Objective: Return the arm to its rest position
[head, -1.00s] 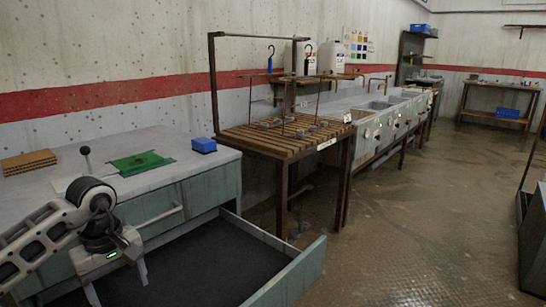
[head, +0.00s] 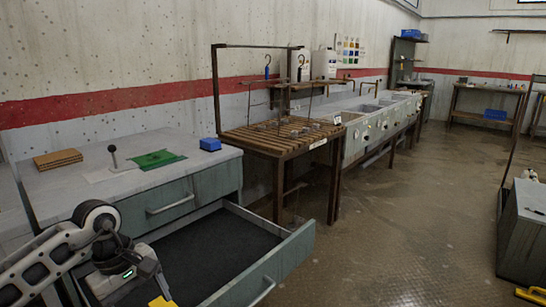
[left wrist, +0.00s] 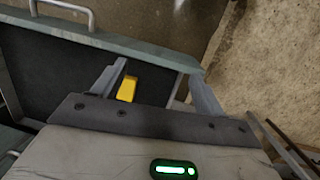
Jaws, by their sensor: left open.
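My left arm comes in from the left in the head view, with its gripper (head: 130,287) low in front, over the open drawer (head: 283,262) of the bench. In the left wrist view the gripper (left wrist: 158,70) shows two spread fingers with nothing clamped between them. A small yellow thing (left wrist: 127,88) shows near the left finger against the dark drawer floor; whether it lies in the drawer I cannot tell. A yellow thing (head: 162,301) also shows at the bottom edge of the head view. My right gripper is not in view.
The bench top (head: 80,200) holds brown boards (head: 58,158), a green cloth (head: 158,159), a lever-like tool (head: 113,155) and a blue box (head: 210,144). A slatted table (head: 285,138) stands beyond. A grey cabinet (head: 522,235) is at right. The floor between is clear.

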